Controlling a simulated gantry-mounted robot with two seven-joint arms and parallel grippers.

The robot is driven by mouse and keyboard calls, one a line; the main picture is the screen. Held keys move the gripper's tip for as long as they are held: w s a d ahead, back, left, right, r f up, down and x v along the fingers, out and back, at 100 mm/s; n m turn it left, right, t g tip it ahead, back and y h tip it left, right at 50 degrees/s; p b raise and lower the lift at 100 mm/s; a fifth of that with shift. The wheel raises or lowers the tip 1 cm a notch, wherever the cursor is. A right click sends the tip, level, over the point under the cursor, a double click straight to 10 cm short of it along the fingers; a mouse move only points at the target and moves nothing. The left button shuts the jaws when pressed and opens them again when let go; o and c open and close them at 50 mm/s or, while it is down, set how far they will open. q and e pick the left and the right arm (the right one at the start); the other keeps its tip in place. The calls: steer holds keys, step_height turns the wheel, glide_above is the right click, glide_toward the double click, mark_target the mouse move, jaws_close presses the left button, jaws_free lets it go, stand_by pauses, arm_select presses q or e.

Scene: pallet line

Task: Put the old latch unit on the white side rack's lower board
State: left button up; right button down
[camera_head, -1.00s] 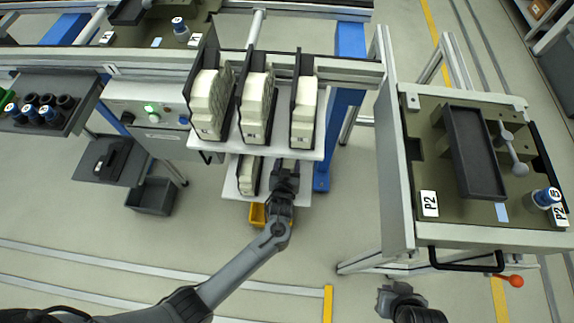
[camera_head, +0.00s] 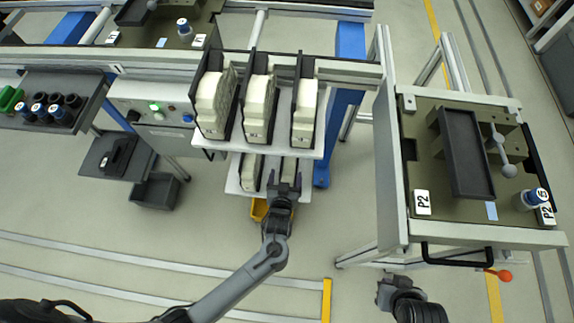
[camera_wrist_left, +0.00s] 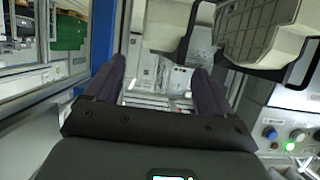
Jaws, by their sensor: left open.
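The white side rack has a lower board (camera_head: 233,186) under an upper board (camera_head: 318,154). Two pale latch units stand on the lower board: a left one (camera_head: 250,174) and a right one (camera_head: 289,170), both partly hidden by the upper board. I cannot tell from markings which is the old one. My left gripper (camera_head: 284,184) is open in front of the right unit, at the board's front edge. In the left wrist view its fingers (camera_wrist_left: 160,70) are spread with nothing clearly between them. My right gripper (camera_head: 388,288) is at the bottom, its jaws unclear.
Three cream units in black holders (camera_head: 257,105) fill the upper board. A control box (camera_head: 155,115) stands left of the rack. The pallet table (camera_head: 425,225) with a dark tray (camera_head: 467,155) stands right. Floor in front is open.

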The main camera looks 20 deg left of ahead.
arm_select(q)
steer(key=s+a+r+m+g+h, duration=0.1)
steer(key=s+a+r+g, duration=0.2)
steer(key=s, duration=0.4)
steer(key=s+a+r+m+g+h, duration=0.1)
steer(key=s+a+r+m+g, duration=0.1)
steer(key=s+r, duration=0.3)
steer(key=s+a+r+m+g+h, duration=0.1)
steer(key=s+a+r+g, duration=0.2)
steer(key=s, duration=0.7)
steer(key=shift+s+a+r+m+g+p, duration=0.25)
steer(key=shift+a+r+m+g+p, duration=0.15)
steer(key=shift+r+g, duration=0.4)
steer(key=shift+d+r, duration=0.1)
steer(key=shift+r, duration=0.05)
step_height(320, 180, up, 42)
steer(key=p, duration=4.2)
steer(key=shift+f, duration=0.2)
